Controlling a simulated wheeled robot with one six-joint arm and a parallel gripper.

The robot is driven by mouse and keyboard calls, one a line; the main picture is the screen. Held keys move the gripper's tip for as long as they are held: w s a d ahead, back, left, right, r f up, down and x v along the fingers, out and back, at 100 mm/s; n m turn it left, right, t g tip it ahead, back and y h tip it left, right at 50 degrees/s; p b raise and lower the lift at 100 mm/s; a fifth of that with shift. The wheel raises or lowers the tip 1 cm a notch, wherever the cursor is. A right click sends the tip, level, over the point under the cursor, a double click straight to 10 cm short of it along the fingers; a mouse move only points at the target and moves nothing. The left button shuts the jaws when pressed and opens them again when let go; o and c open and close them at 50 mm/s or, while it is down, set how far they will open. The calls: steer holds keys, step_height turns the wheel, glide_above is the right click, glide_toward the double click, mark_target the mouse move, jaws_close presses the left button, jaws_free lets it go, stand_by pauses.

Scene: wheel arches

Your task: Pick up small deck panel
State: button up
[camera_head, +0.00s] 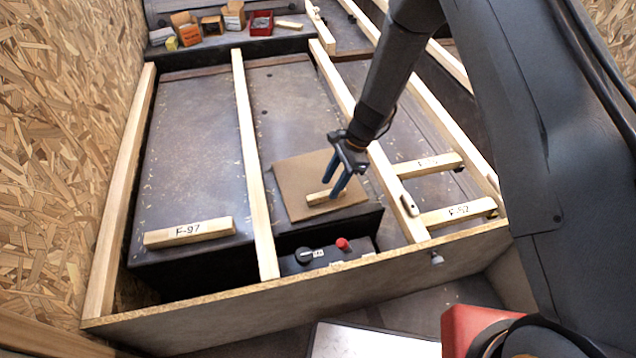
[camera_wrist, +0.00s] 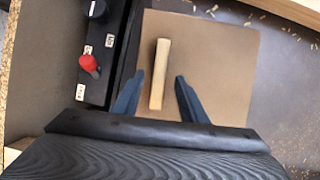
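The small deck panel (camera_head: 297,178) is a square brown board lying on the dark deck between two wooden beams. A pale wooden batten (camera_head: 318,198) stands on it like a handle. In the wrist view the panel (camera_wrist: 225,55) fills the middle, with the batten (camera_wrist: 161,62) running lengthwise. My gripper (camera_head: 331,190) is open, its blue fingers pointing down at the batten. In the wrist view the fingers (camera_wrist: 160,78) lie on either side of the batten, with a gap on both sides. I cannot tell how far the fingertips are above the board.
A dark control box with a black knob (camera_head: 304,255) and a red knob (camera_head: 342,243) sits just in front of the panel. Wooden blocks marked F-97 (camera_head: 189,232) and F-52 (camera_head: 458,213) lie to either side. Small boxes (camera_head: 186,29) stand at the back.

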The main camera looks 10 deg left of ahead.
steer(key=x, duration=0.3)
steer(key=shift+r, duration=0.1)
jaws_close()
